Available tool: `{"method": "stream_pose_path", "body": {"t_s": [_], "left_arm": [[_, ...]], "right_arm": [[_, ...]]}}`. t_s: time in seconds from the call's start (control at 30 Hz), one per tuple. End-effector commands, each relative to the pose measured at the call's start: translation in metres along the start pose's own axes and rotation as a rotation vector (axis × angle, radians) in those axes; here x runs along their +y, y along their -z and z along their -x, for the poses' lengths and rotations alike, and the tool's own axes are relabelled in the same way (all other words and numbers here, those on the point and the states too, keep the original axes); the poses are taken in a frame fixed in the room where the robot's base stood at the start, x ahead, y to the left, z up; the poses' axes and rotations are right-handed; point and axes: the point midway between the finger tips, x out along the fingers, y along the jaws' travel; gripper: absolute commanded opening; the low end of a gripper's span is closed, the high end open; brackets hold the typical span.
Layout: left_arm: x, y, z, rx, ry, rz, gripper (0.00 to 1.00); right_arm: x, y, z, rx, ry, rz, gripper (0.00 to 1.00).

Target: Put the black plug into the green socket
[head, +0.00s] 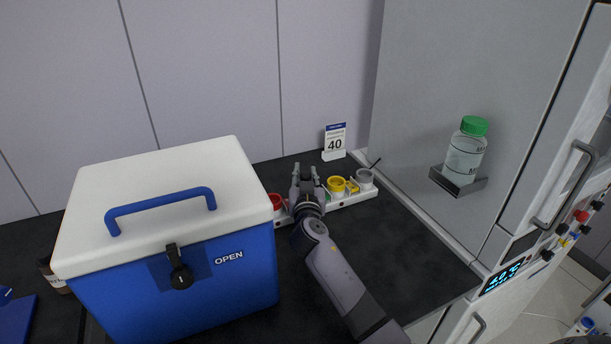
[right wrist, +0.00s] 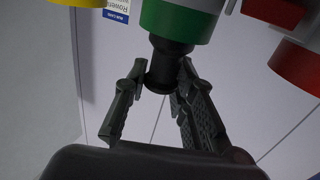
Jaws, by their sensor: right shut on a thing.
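The black plug (right wrist: 160,68) is between the fingers of my right gripper (right wrist: 152,80) in the right wrist view, and the gripper is shut on it. The green socket (right wrist: 183,22) is right at the plug's far end, and the two look lined up and touching. I cannot tell how deep the plug sits. In the head view my right gripper (head: 307,178) is over the white socket strip (head: 347,200), between the red and yellow sockets. My left gripper is not in view.
A red socket (head: 275,201), a yellow socket (head: 337,185) and a grey socket (head: 364,177) flank the spot. A blue cooler box (head: 185,290) stands close on the left. A sign reading 40 (head: 335,140) stands behind. A green-capped bottle (head: 464,152) sits on a cabinet shelf at right.

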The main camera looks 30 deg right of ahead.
Motion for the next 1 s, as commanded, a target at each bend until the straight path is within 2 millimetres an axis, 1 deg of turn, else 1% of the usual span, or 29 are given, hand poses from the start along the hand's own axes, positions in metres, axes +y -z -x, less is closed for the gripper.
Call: {"method": "stream_pose_path", "body": {"t_s": [0.1, 0.37, 0.4, 0.7, 1.0], "left_arm": [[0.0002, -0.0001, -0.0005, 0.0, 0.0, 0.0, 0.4], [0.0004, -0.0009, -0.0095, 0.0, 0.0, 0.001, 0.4], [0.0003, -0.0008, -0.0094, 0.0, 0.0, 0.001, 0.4], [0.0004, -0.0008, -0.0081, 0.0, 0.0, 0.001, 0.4], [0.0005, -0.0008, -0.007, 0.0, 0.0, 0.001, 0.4]], "right_arm": [[0.0001, 0.0003, -0.0001, 0.001, 0.0, 0.0, 0.0], [0.0001, -0.0064, -0.0001, 0.001, 0.0, -0.001, 0.0], [0.0001, -0.0065, -0.0001, 0.0, -0.001, -0.001, 0.25], [0.0002, -0.0055, -0.0001, 0.0, -0.001, 0.0, 0.44], [0.0003, -0.0046, -0.0001, 0.0, -0.001, 0.0, 0.44]]}}
